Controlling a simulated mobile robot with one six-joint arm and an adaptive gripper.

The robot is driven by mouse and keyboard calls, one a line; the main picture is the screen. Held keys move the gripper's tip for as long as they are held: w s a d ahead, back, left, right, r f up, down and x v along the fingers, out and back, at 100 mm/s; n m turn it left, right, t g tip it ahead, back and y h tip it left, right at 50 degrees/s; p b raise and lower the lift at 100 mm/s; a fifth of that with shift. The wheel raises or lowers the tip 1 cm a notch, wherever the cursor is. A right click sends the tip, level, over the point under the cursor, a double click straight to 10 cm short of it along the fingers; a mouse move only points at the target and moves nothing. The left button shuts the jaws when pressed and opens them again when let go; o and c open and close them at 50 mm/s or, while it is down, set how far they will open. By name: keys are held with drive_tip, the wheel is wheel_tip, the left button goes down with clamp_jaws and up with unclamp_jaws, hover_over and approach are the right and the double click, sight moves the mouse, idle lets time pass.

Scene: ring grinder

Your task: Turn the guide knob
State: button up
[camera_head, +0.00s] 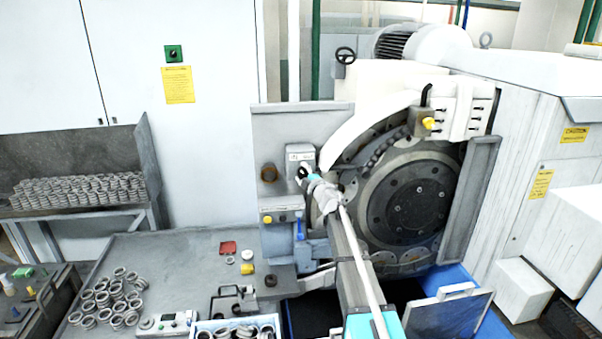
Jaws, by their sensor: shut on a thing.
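The guide knob (301,169) is a small dark knob on the front of a light grey box (299,151), on the upright grey panel left of the grinding wheel. My gripper (304,174) reaches it from the lower right and is shut on it. The fingers cover most of the knob, so its pointer and exact angle cannot be made out. My arm runs from the bottom of the view up to the panel.
A brown round part (268,173) sits left of the box. Below are a yellow button (268,219) and a blue lever (300,228). The large grinding wheel (410,200) stands close right of my arm. Metal rings (110,298) lie on the grey table (180,260).

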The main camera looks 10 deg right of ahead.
drive_tip(key=o, duration=1.1)
drive_tip(key=shift+d, duration=0.1)
drive_tip(key=shift+s+a+f+m+t+b, duration=0.15)
drive_tip(key=shift+s+a+m+t+b, duration=0.15)
drive_tip(key=shift+s+m+b, duration=0.4)
drive_tip(key=shift+s+a+f+m+t+b, duration=0.15)
drive_tip(key=shift+s+m+t+b, duration=0.25)
drive_tip(key=shift+s+m, duration=0.35)
drive_tip(key=s+f+m+t+h+b, duration=0.1)
drive_tip(key=s+m+h+b, duration=0.1)
drive_tip(key=m, duration=0.3)
drive_tip(key=s+f+m+t+h+b, duration=0.1)
drive_tip(key=s+f+m+h+b, duration=0.1)
drive_tip(key=m, duration=0.4)
drive_tip(key=s+d+f+m+h+b, duration=0.1)
drive_tip(key=s+f+m+h+b, duration=0.1)
drive_tip(key=s+m+h+b, duration=0.1)
drive_tip(key=shift+s+m+t+b, duration=0.4)
drive_tip(key=shift+s+m+b, duration=0.1)
drive_tip(key=shift+s+m, duration=0.85)
drive_tip(key=shift+r, duration=0.1)
